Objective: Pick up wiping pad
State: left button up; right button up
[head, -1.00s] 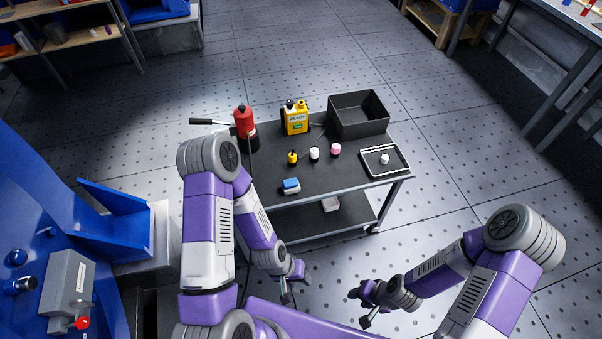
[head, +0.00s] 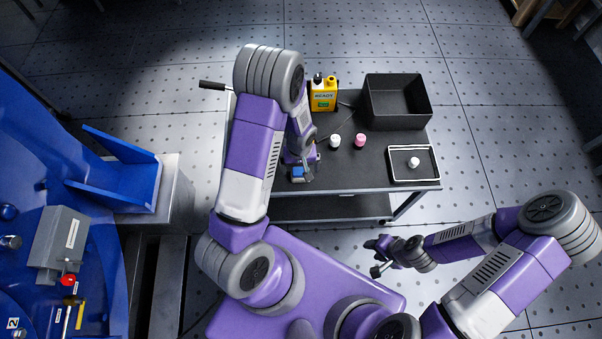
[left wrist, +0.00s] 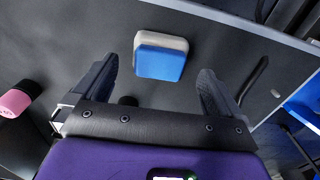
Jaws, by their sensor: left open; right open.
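The wiping pad (left wrist: 160,60), blue with a pale grey side, lies on the dark cart top in the left wrist view. In the head view the pad (head: 297,172) is partly covered by my left gripper (head: 306,170), which is above it. In the left wrist view my left gripper (left wrist: 162,85) is open, and the pad shows beyond and between its two fingers, with nothing held. My right gripper (head: 378,257) is open and empty, low in front of the cart, well away from the pad.
The cart top (head: 350,170) also bears a black bin (head: 372,105), a yellow container (head: 324,97), a white-capped bottle (head: 335,141), a pink-capped bottle (head: 360,141) and a tray (head: 432,166) holding a small white item. A blue machine (head: 60,230) stands at left.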

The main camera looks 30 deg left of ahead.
aim_at(300, 169)
pick_arm(q)
notch_tip(300, 169, down, 4)
jog(key=shift+r+b, duration=0.25)
jog(key=shift+b, duration=0.2)
jog(key=shift+d, duration=0.1)
jog(key=c, duration=1.1)
notch_tip(300, 169, up, 10)
jog(key=p, duration=0.3)
jog(key=shift+r, duration=0.1)
jog(key=shift+c, duration=0.2)
